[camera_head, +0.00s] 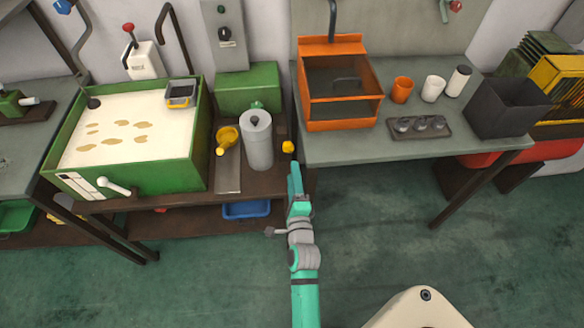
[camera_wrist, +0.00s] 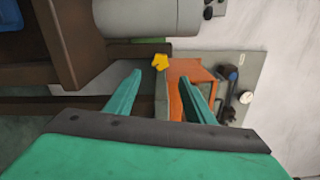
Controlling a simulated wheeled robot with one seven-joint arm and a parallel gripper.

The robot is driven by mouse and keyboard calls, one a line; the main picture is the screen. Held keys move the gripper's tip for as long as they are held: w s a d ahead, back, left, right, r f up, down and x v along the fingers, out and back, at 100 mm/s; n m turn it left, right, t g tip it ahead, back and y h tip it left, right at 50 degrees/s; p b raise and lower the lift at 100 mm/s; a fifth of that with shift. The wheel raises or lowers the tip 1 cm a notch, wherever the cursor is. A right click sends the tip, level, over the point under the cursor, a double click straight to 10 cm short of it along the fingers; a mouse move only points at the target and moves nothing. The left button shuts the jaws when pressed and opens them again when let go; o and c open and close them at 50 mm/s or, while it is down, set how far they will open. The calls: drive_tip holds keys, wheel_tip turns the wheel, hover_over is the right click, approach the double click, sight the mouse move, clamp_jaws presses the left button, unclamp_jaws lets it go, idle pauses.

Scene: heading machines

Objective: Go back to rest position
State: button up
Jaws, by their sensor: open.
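My gripper (camera_head: 296,180) is at the end of my green and grey arm, in front of the gap between the brown bench and the grey table. In the wrist view my gripper (camera_wrist: 162,100) has its two green fingers spread apart with nothing held between them. Beyond the fingers a yellow knob (camera_wrist: 160,62) and an orange box (camera_wrist: 188,72) show. The grey cylinder (camera_wrist: 148,16) is at the top of the wrist view.
The brown bench (camera_head: 228,178) holds a green-walled tray (camera_head: 192,172), the grey cylinder (camera_head: 258,142) and a yellow cup (camera_head: 228,137). The grey table (camera_head: 330,146) at right holds the orange box (camera_head: 340,122), cups and a black bin (camera_head: 506,108).

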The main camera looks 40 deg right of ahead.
drive_tip(key=shift+s+a, duration=0.2)
drive_tip(key=shift+s, duration=0.05)
idle(0.4)
drive_tip(key=s+a+f+n+y, duration=0.2)
drive_tip(key=s+a+n, duration=0.4)
drive_tip(key=a, duration=0.4)
drive_tip(key=s+a+f+n+y, duration=0.2)
drive_tip(key=s+a+n, duration=0.4)
drive_tip(key=a, duration=0.3)
drive_tip(key=s+a+r+n+y, duration=0.2)
drive_tip(key=s+a+r+n, duration=0.1)
drive_tip(key=s+a+n, duration=0.3)
drive_tip(key=s+a+r+n+y, duration=0.3)
drive_tip(key=s+a+n, duration=0.3)
drive_tip(key=s+n, duration=0.2)
drive_tip(key=shift+s+a+r+y, duration=0.25)
drive_tip(key=shift+s+r+y, duration=0.05)
drive_tip(key=shift+s+r, duration=0.45)
